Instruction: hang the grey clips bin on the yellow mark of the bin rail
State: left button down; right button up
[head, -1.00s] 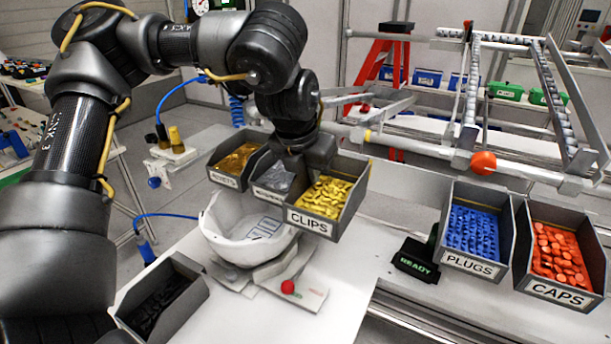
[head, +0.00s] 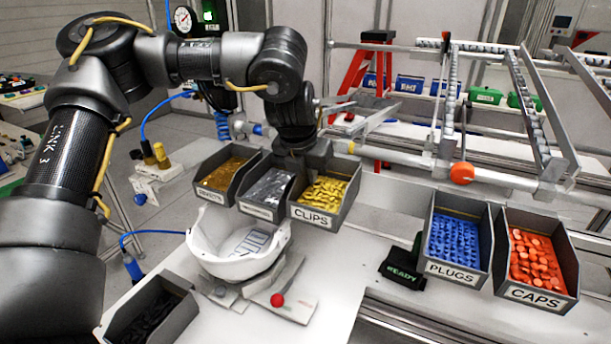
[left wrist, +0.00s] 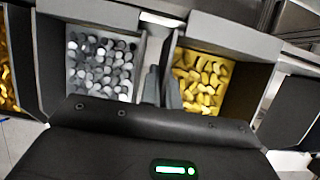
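The grey clips bin (head: 342,214), filled with yellow clips and labelled CLIPS, is upright beside two other bins, in front of the bin rail (head: 405,160). The rail's yellow mark (head: 350,147) shows just behind the bin's back right corner. Whether the bin is hooked on the rail is hidden. My left gripper (left wrist: 162,90) has its fingers close together, on either side of the clips bin's left wall; the bin also shows in the left wrist view (left wrist: 228,112). In the head view its fingertips are hidden behind its own body. My right gripper is not in view.
A bin of silver parts (head: 285,205) and a bin of gold-brown parts (head: 215,165) stand close at left. A white helmet shell (head: 235,262) sits on a stand below. PLUGS (head: 455,270) and CAPS (head: 540,295) bins are at right. A black-filled bin (head: 180,322) is front left.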

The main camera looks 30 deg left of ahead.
pick_arm(q)
jog(key=shift+f+b, duration=0.5)
jog(key=shift+f, duration=0.5)
jog(key=c, duration=1.6)
grip_release()
jog(key=shift+o, duration=0.2)
jog(key=b+v, duration=0.1)
jog(key=v, duration=0.9)
jog(key=shift+s+r+b, duration=0.25)
jog(key=shift+b, duration=0.15)
jog(key=shift+r, duration=0.1)
